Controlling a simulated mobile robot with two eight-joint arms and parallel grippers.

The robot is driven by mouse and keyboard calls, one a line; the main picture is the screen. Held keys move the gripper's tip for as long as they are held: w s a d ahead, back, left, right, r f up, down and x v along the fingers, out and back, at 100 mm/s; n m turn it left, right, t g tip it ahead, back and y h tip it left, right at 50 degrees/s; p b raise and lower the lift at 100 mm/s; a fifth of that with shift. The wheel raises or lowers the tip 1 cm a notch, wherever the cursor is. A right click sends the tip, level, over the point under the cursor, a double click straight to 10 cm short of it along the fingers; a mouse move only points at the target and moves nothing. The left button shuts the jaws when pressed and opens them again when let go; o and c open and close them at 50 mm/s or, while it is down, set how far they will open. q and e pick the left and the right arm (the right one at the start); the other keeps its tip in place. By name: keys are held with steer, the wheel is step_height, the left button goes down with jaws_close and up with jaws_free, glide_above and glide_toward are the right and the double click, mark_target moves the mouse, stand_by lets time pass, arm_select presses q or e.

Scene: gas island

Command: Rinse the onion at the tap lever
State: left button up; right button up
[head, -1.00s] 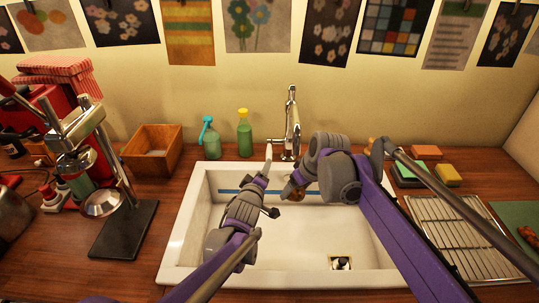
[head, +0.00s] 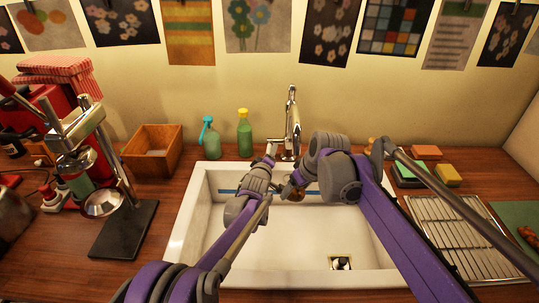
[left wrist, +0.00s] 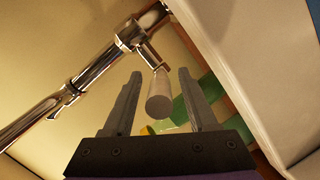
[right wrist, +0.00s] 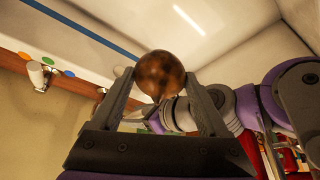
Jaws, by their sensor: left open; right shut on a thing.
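The onion (right wrist: 160,74) is round and brown in the right wrist view, held between the fingertips of my right gripper (right wrist: 160,95). In the head view the onion (head: 298,193) is small and partly hidden, low over the back of the white sink. The chrome tap (head: 291,125) stands at the sink's back edge. Its lever (left wrist: 159,95), with a pale cylindrical end, shows in the left wrist view between the fingers of my left gripper (left wrist: 160,90). The left fingers are open, with gaps on both sides of the lever. I cannot tell whether water runs.
The white sink (head: 180,240) has a drain at the front right. Green bottles (head: 244,135) and a wooden box (head: 153,150) stand behind it to the left. Sponges (head: 447,175) and a wire rack (head: 450,235) lie on the right. A lever press (head: 125,225) stands left.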

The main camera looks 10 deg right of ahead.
arm_select(q)
jaws_close()
stand_by(1.4)
